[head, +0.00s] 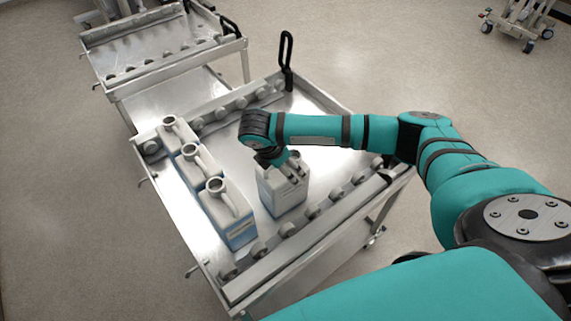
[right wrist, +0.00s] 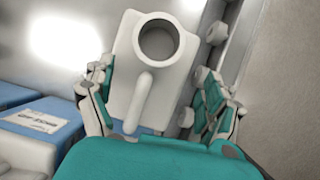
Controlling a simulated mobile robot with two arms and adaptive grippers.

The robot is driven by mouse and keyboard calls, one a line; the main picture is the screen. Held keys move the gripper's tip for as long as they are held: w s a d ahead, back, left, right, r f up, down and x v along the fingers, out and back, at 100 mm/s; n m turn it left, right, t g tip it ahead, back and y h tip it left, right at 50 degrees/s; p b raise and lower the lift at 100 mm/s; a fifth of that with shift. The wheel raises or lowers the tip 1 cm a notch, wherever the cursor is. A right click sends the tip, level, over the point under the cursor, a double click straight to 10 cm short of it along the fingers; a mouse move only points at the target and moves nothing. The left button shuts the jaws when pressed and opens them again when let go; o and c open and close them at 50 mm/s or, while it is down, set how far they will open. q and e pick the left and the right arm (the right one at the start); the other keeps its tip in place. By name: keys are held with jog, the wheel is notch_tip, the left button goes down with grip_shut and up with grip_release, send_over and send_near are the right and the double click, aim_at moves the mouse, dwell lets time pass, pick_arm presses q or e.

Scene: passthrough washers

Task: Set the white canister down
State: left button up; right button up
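The white canister (head: 283,195) stands upright on the metal cart (head: 233,159), by the right-hand roller rail. In the right wrist view the canister (right wrist: 122,68) shows its round mouth and raised handle from above. My right gripper (head: 292,172) is over its top, hiding part of it in the head view. In the right wrist view the gripper (right wrist: 150,95) has its fingers spread wide on either side of the canister's top, with the handle between them and not pinched. Whether a finger touches the canister's side is unclear. My left gripper is not in view.
Several similar canisters (head: 225,215) stand in a row along the cart's left side, apart from the white canister. Roller rails (head: 312,212) line the cart's long sides. A black upright handle (head: 286,55) rises at its far corner. A second cart (head: 160,50) adjoins behind.

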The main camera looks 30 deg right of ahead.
jog(key=shift+r, duration=0.1)
jog(key=v, duration=1.2)
jog(key=shift+b, duration=0.4)
